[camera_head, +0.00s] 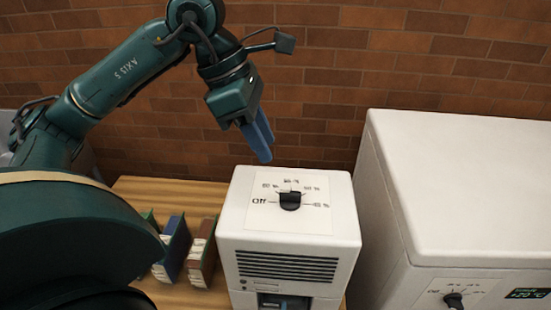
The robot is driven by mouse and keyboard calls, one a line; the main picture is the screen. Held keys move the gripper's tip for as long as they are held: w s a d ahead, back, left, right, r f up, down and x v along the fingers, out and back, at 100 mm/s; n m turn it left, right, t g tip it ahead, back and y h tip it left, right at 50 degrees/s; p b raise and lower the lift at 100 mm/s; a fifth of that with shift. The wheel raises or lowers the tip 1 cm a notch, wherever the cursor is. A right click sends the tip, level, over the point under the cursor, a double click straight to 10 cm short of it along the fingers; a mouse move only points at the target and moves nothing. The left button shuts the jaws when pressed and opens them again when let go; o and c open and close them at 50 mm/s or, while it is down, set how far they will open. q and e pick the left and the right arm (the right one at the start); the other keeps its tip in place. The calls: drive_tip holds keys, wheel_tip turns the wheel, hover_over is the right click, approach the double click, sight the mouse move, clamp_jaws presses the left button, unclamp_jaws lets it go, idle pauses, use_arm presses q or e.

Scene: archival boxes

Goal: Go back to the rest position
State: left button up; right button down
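My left arm comes in from the left, and its gripper (262,154) hangs in the air with its blue fingers pointing down. The fingers lie close together, with nothing seen between them. The gripper shows above and behind a white box-shaped device (290,240), apart from its black dial (290,200). The dial sits on a top panel with "Off" and percent marks. My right gripper is not in view.
A large white chest-like unit (460,180) with a small knob (453,300) and display stands at right. Several books (173,250) stand on the wooden table (150,195), partly hidden by my arm. A brick wall (330,60) is behind.

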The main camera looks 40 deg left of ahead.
use_arm(q)
drive_tip(key=shift+v, duration=1.1)
